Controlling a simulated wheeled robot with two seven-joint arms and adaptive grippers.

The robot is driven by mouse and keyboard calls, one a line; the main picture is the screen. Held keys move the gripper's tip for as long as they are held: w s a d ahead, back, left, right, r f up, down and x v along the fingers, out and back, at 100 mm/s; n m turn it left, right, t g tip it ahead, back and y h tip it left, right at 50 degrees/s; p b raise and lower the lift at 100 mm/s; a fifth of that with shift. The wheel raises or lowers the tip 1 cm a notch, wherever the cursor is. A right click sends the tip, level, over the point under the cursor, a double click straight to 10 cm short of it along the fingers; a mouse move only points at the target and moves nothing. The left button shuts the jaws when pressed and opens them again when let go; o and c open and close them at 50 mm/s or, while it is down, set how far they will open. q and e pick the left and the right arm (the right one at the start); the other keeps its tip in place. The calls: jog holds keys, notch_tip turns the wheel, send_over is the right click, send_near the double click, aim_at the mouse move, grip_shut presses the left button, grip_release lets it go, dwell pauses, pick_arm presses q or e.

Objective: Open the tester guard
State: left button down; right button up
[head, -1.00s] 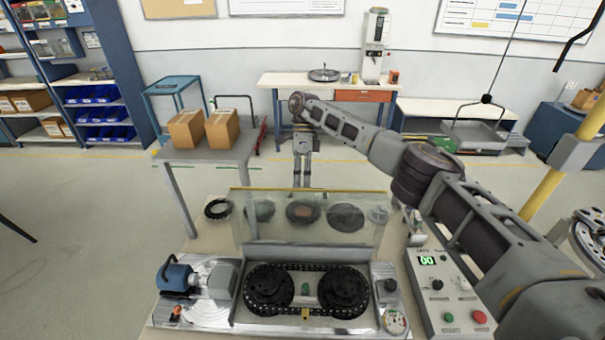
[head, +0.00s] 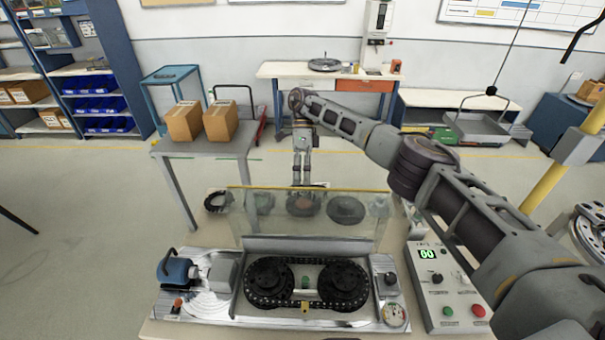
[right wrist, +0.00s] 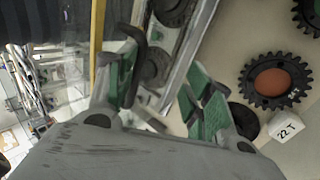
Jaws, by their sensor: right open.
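The tester (head: 221,303) stands on the near bench with two dark chain-wrapped wheels (head: 268,283) in its middle. Its guard (head: 262,222) is a clear panel with a yellow top edge, standing up along the back of the tester; the wheels in front of it are uncovered. My right gripper (head: 303,188) points down at the guard's yellow edge, near its middle, fingers apart. In the right wrist view the green-padded fingers (right wrist: 160,95) are open, with a dark curved hook-like piece (right wrist: 137,60) by the left finger; contact is unclear. My left gripper is out of view.
A control box (head: 447,290) with a lit display stands right of the tester. Several dark gears lie behind the guard; one gear (right wrist: 277,82) sits beside a "22 T" tag (right wrist: 286,126). A small table with two cartons (head: 183,121) stands behind left.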

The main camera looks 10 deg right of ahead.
jog(key=shift+o, duration=0.4)
jog(key=shift+f, duration=0.6)
jog(key=shift+r, duration=0.1)
jog(key=shift+c, duration=0.2)
jog(key=shift+w+d+r, duration=0.1)
jog(key=shift+w+r, duration=0.05)
jog(key=shift+r, duration=0.8)
jog(key=shift+c, duration=0.3)
notch_tip(320, 180, up, 9)
jog(key=shift+s+f, duration=0.1)
jog(key=shift+s, duration=0.1)
